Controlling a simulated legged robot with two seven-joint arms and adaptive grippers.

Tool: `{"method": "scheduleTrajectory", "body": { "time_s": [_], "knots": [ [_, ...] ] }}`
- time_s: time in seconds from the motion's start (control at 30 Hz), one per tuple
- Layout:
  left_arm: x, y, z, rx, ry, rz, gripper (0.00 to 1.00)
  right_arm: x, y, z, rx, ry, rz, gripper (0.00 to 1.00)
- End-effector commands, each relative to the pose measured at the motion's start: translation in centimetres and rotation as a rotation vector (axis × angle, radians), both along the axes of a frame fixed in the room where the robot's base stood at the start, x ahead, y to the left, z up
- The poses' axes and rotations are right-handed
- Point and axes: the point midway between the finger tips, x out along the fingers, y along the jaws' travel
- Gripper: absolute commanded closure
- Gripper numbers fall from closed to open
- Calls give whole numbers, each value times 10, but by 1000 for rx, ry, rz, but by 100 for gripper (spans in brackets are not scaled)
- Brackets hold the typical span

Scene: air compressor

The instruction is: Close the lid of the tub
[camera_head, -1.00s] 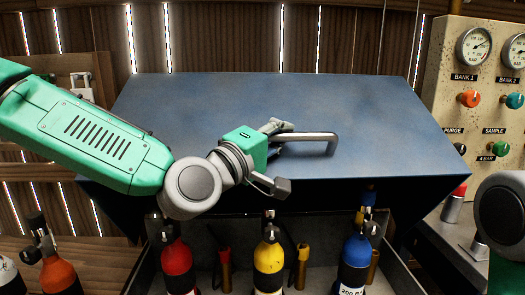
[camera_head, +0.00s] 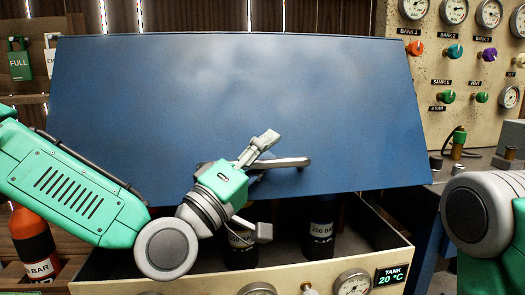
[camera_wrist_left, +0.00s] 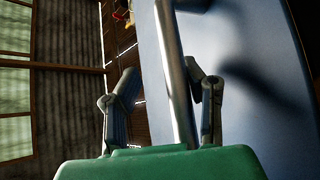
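The blue lid (camera_head: 330,110) of the tub is partly open and slopes down toward me. Its metal bar handle (camera_head: 290,163) is near the lower edge. The tub (camera_head: 390,260) stands below, with a dark gap under the lid where cylinders show. My left gripper (camera_head: 264,186) is at the handle, one finger above it and one below. In the left wrist view, the bar (camera_wrist_left: 172,70) runs between the two spread fingers (camera_wrist_left: 160,90), with gaps beside it. My right gripper is out of view; only part of my right arm shows at the right edge.
A gauge panel (camera_head: 460,60) with coloured knobs stands behind on the right. An orange cylinder (camera_head: 33,245) stands left of the tub. A green FULL tag (camera_head: 19,60) hangs at the back left. Gauges and a tank display (camera_head: 390,275) are on the tub's front.

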Motion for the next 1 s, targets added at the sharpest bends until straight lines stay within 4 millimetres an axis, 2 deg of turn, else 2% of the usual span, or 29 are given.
{"method": "scheduleTrajectory", "body": {
  "time_s": [0.27, 1.0],
  "knots": [
    [-4, 6, -1, -5, -2, 0, 64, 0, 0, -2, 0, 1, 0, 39],
    [-33, 37, -30, -4, -1, 3, 64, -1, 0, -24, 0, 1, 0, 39]
  ]
}}
